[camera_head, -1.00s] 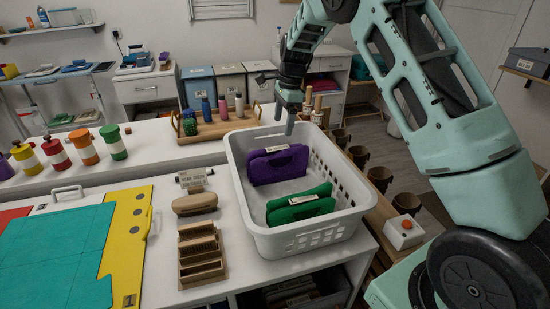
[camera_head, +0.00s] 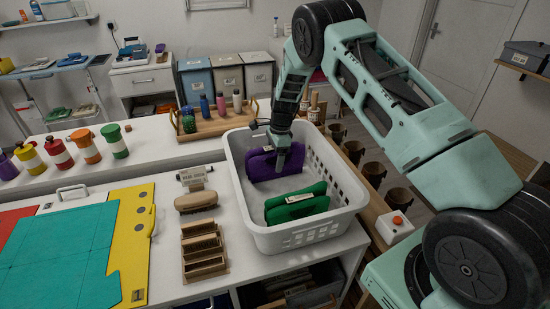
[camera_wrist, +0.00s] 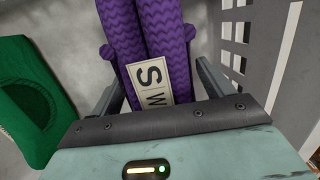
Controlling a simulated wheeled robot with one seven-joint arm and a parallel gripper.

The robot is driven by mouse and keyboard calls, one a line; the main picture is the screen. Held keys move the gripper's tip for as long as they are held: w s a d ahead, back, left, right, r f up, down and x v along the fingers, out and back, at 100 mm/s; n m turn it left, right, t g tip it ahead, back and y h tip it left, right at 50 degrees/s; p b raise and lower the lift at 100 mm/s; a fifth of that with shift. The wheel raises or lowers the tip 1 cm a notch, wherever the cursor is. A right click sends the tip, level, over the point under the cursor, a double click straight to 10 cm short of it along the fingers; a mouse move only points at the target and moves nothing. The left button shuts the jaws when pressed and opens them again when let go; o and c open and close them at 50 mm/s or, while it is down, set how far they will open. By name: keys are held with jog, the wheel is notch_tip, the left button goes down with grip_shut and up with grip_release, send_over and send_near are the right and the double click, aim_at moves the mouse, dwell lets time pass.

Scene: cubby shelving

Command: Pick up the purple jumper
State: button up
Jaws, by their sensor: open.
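The purple jumper (camera_head: 262,166) is folded and stands in the white basket (camera_head: 240,190), behind the green folded garment. In the wrist view the purple jumper (camera_wrist: 150,35) runs up between the two fingers, with a white label bearing letters facing the camera. My gripper (camera_head: 279,164) is lowered into the basket over the jumper and hides part of it. In the wrist view my gripper (camera_wrist: 165,85) is open, with one finger on each side of the jumper. Whether the fingers touch the cloth cannot be told.
The green garment (camera_head: 297,204) stands in the front of the basket; it shows at the left of the wrist view (camera_wrist: 30,95). The perforated basket walls rise close around my gripper. A wooden tray with bottles (camera_head: 209,128) stands behind the basket.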

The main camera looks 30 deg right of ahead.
jog(key=shift+f, duration=0.5)
jog(key=c, duration=1.3)
jog(key=shift+w+r, duration=0.1)
